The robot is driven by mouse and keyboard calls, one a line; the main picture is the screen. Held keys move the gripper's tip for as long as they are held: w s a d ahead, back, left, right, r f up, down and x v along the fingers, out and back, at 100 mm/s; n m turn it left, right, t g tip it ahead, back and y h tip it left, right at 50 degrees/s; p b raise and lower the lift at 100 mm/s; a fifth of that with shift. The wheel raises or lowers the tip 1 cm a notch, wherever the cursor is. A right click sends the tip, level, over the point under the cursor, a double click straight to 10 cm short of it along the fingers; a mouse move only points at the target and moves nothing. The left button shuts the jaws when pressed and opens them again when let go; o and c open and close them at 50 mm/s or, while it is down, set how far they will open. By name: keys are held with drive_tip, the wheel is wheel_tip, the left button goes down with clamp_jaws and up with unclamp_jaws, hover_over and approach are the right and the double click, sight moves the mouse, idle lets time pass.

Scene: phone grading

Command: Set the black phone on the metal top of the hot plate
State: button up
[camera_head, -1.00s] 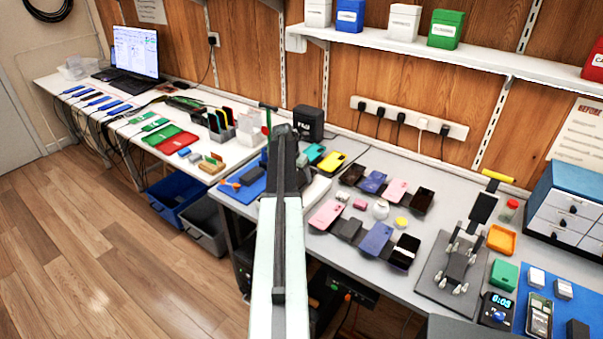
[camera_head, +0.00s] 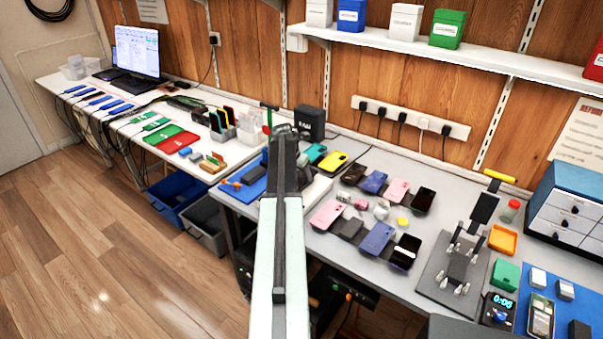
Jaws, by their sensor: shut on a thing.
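My arm reaches away up the middle of the view, with my gripper (camera_head: 284,131) at its far end above the back of the bench. The gripper is seen from behind, and the arm hides its fingers and most of what they grip. The black phone is not clearly seen in the grip. One phone stand (camera_head: 350,228) in the front row looks empty, while other dark phones rest on stands. A white, box-like body (camera_head: 317,190), partly behind my arm, may be the hot plate; its top is mostly hidden.
A black box (camera_head: 311,122) is close beside the gripper. A shelf (camera_head: 420,60) runs above.

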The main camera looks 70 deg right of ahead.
drive_tip(key=shift+f, duration=0.3)
idle(0.4)
drive_tip(key=o, duration=1.6)
drive_tip(key=shift+o, duration=1.1)
drive_tip(key=shift+w, duration=0.1)
drive_tip(key=shift+r, duration=0.2)
drive_tip(key=shift+r+p, duration=0.4)
